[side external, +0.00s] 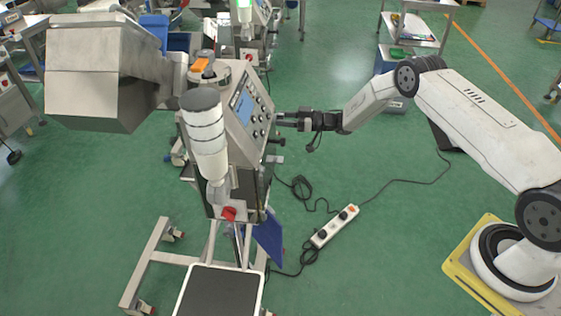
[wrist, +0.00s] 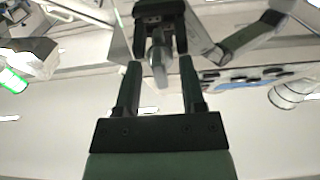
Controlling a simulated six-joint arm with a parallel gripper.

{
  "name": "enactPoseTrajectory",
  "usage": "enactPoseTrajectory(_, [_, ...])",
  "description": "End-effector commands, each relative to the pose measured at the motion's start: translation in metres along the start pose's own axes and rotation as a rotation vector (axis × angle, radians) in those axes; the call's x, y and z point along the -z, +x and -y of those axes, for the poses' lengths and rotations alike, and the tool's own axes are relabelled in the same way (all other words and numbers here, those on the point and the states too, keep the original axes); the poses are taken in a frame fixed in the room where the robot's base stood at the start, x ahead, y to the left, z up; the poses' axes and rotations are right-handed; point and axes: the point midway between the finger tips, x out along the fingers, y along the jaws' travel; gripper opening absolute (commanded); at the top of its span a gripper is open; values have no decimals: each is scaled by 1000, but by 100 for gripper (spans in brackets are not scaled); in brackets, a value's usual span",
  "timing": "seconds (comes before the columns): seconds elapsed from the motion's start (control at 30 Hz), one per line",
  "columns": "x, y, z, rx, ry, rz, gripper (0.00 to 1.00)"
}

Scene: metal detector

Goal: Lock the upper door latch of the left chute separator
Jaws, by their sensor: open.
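The separator (side external: 222,150) is a steel housing with a tilted control panel (side external: 250,107) in the middle of the side view. A latch with a dark bracket (wrist: 160,11) and a grey metal lever (wrist: 158,58) lies straight ahead. The lever shows between the fingertips; contact cannot be told. In the side view, a dark knob-like part (side external: 277,141) sticks out just below my gripper. Whether the latch is locked is unclear.
A white cylinder (side external: 205,135) stands in front of the housing, and a large steel chute (side external: 95,75) is at upper left. A power strip (side external: 334,226) and cables lie on the green floor. The floor between the machine and my base is otherwise mostly clear.

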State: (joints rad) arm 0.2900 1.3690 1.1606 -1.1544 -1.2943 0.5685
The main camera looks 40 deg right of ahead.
Motion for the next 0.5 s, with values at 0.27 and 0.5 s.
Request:
enactPoseTrajectory(0.27, [0,-21,-1,-3,1,0,51])
enactPoseTrajectory(0.5, [0,-53,-1,-3,1,0,51])
